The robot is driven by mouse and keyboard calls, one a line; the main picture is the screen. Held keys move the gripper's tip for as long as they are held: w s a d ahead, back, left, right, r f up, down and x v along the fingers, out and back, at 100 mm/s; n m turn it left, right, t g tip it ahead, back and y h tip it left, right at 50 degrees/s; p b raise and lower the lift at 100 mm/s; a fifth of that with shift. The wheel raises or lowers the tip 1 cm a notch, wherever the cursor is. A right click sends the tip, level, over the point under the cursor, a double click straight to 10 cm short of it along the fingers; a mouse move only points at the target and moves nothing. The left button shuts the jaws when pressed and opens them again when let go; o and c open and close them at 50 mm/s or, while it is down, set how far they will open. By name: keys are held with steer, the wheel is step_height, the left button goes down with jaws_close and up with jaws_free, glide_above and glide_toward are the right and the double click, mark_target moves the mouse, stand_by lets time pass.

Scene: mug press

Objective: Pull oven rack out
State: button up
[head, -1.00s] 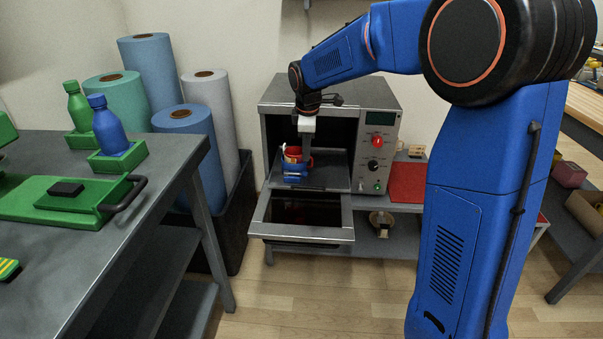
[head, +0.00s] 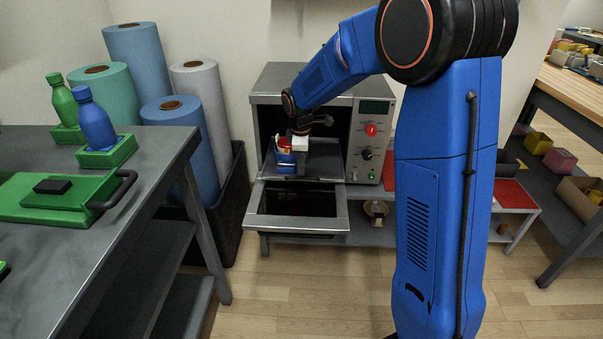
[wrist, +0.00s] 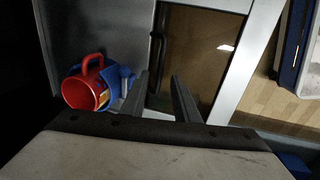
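The oven (head: 330,78) stands against the back wall with its door (head: 294,224) folded down. The grey rack (head: 325,160) lies in the oven mouth; it also shows in the wrist view (wrist: 95,25). A red mug (head: 281,143) sits in a blue holder (head: 284,158) on the rack. In the wrist view the mug (wrist: 85,92) lies left of my fingers. My gripper (wrist: 160,78) is open, pointing down at the rack's front edge. A dark bar (wrist: 157,48) along that edge lines up with the gap between my fingers; contact cannot be told.
The oven's control panel (head: 370,140) with a red knob is at the right of its opening. A grey table (head: 150,150) with green fixtures stands at the left. Large rolls (head: 170,120) stand in a dark bin beside the oven. Wooden floor in front is clear.

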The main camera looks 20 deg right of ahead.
mark_target(302, 178)
steer(key=shift+w+d+f, duration=0.1)
steer(key=shift+w+f, duration=0.15)
steer(key=shift+f, duration=1)
steer(key=shift+w+d+f, duration=0.1)
steer(key=shift+w+f, duration=0.1)
steer(key=shift+f, duration=1)
steer(key=shift+c, duration=0.7)
jaws_close()
